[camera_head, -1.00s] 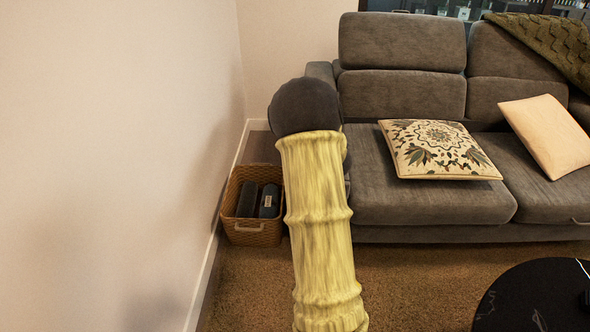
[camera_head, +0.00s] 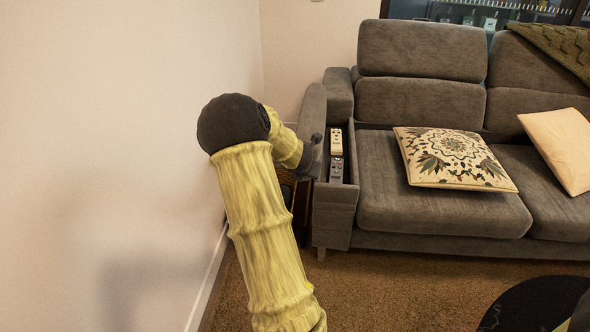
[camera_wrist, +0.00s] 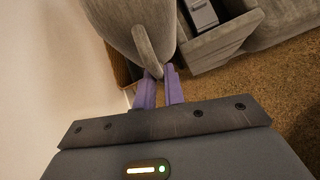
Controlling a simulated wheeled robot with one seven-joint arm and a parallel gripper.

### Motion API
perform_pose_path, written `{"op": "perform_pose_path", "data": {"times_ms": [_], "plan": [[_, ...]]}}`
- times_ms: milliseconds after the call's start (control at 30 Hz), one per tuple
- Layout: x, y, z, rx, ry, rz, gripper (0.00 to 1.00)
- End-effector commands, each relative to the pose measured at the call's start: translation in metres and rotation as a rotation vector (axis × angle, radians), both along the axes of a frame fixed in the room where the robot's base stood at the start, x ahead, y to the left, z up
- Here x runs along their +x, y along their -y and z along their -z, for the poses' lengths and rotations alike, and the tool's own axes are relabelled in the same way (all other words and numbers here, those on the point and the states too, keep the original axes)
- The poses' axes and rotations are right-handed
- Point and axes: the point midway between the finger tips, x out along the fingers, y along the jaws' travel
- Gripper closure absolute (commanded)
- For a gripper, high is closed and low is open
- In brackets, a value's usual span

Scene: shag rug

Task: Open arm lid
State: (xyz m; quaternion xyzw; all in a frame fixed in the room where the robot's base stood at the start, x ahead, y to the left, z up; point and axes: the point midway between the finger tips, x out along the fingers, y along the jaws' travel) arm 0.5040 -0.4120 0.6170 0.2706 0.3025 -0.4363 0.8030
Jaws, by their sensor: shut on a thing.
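The sofa's left arm lid (camera_head: 313,108) is grey and stands raised, tilted up on the wall side of the armrest. Below it the armrest compartment (camera_head: 350,168) is uncovered, with a white remote (camera_head: 335,142) and a grey remote (camera_head: 336,169) inside. In the wrist view, the purple fingers of my gripper (camera_wrist: 158,74) are shut on a narrow edge of the lid (camera_wrist: 135,28). The compartment shows at upper right there, with a grey device (camera_wrist: 202,14) in it. In the head view my fingers are hidden behind my wrist beside the lid.
A white wall (camera_head: 130,120) runs close on the left of my arm. A basket is mostly hidden behind my arm. The seat holds a patterned cushion (camera_head: 453,157) and a plain one (camera_head: 562,148). A black round table (camera_head: 530,300) stands at lower right; carpet (camera_head: 400,285) before the sofa is clear.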

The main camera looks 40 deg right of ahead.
Motion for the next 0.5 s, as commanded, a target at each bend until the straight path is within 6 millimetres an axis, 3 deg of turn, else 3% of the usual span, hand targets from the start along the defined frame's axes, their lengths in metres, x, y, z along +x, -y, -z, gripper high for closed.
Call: {"op": "perform_pose_path", "data": {"times_ms": [500], "plan": [[-0.0005, 0.0061, -0.0048, -0.016, -0.002, 0.008, 1.00]]}}
